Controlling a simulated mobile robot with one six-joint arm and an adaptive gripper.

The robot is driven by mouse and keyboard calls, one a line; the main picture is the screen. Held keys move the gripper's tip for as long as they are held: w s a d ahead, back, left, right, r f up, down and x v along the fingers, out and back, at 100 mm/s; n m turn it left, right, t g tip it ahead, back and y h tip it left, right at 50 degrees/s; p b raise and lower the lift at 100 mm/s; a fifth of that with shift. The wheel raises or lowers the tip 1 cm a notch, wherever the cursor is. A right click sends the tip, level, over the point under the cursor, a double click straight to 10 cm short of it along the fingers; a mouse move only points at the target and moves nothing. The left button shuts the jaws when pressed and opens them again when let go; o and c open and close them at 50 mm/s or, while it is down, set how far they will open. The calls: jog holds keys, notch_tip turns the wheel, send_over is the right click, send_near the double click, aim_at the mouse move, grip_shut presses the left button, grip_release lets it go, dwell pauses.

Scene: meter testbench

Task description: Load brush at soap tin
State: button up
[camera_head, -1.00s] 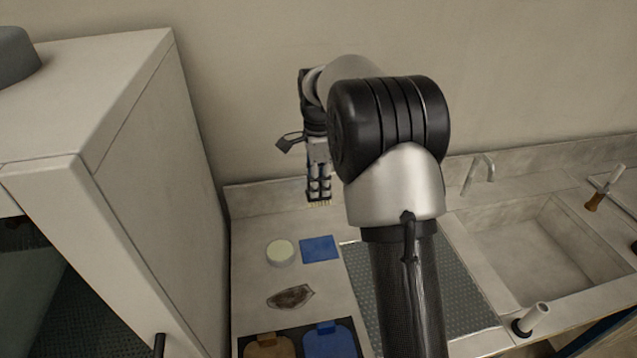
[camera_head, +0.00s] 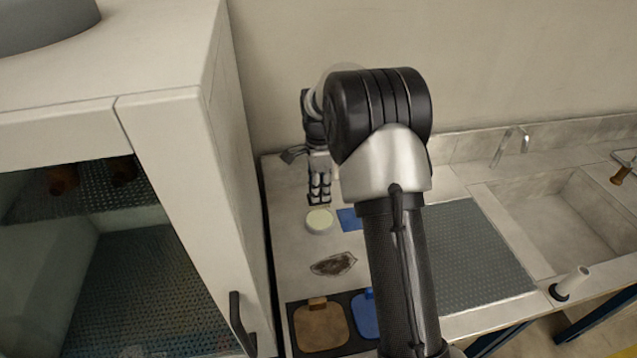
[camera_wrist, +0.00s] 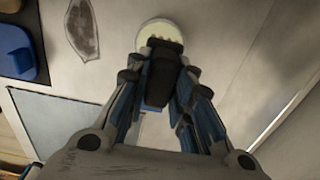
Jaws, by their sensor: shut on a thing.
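My gripper (camera_head: 319,190) points down and is shut on a dark brush (camera_wrist: 160,75). The brush block sits between the fingers in the wrist view. The soap tin (camera_head: 319,221) is a round, low tin with a pale cream top, standing on the counter. It also shows in the wrist view (camera_wrist: 152,27), partly covered by the brush. In the head view the brush end is just behind and above the tin. I cannot tell whether the bristles touch the soap.
A blue square (camera_head: 347,217) lies right of the tin, partly behind my arm. A dark, irregular flat piece (camera_head: 333,264) lies in front. A black tray holds a brown pad (camera_head: 321,327) and a blue pad (camera_head: 364,312). A white cabinet (camera_head: 190,150) stands close on the left; a sink (camera_head: 555,225) is right.

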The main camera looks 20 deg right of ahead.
aim_at(320, 204)
jog(key=shift+d+f, duration=0.15)
jog(key=shift+f, duration=0.35)
notch_tip(320, 204, down, 4)
jog(key=b, duration=0.4)
jog(key=shift+f, duration=0.2)
jog(key=shift+f, duration=0.65)
dwell(1.5)
jog(key=shift+r, duration=0.15)
notch_tip(320, 204, up, 7)
jog(key=p, duration=0.5)
jog(key=shift+p, duration=0.3)
dwell(0.5)
